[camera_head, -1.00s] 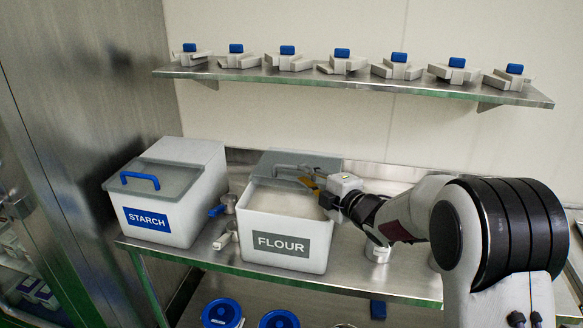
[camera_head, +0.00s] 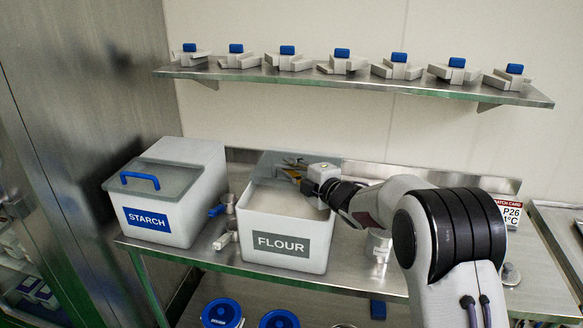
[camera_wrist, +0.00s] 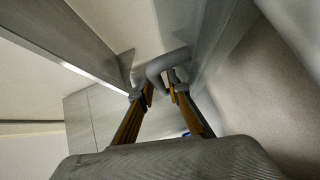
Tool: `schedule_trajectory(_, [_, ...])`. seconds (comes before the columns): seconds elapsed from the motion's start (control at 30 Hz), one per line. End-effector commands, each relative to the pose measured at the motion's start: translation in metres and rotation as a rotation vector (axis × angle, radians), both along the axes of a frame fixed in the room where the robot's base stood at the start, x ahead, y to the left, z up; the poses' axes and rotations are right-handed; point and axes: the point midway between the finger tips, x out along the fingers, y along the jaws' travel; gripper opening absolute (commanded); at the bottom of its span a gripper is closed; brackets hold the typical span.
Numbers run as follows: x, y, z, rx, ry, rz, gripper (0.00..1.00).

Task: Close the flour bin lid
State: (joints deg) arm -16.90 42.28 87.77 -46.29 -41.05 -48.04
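The flour bin (camera_head: 285,262) is a white box with a grey FLOUR label, and pale flour shows through its open front top. Its grey lid (camera_head: 268,160) is at the rear of the bin, partly hidden by my gripper (camera_head: 291,172). My gripper reaches in from the right over the bin's back part. In the wrist view, its two yellow-edged fingers (camera_wrist: 161,90) are apart, with a curved grey handle (camera_wrist: 166,63) by their tips. I cannot tell whether they touch it. The handle is hidden in the head view.
The starch bin (camera_head: 178,227), with its lid on and a blue handle, stands to the left. Small scoops (camera_head: 222,240) lie between the bins. A wall shelf (camera_head: 350,80) with several blue-topped parts is above. Blue-lidded tubs (camera_head: 222,313) are below.

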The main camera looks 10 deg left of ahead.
Motion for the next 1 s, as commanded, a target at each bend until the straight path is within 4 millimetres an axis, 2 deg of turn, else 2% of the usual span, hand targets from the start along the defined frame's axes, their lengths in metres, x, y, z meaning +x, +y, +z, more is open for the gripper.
schedule_trajectory(0.33, [0.001, 0.001, -0.001, 0.0, 0.0, 0.0, 0.17])
schedule_trajectory(0.37, [0.001, 0.001, -0.001, 0.0, 0.0, 0.0, 0.14])
schedule_trajectory(0.4, [0.001, 0.001, -0.001, 0.0, 0.0, 0.0, 0.04])
schedule_trajectory(0.43, [0.001, 0.001, -0.001, 0.0, 0.0, 0.0, 0.0])
schedule_trajectory(0.77, [-0.003, 0.001, 0.0, 0.001, 0.001, 0.0, 0.0])
schedule_trajectory(1.0, [-0.022, 0.002, 0.0, 0.001, 0.001, 0.002, 0.0])
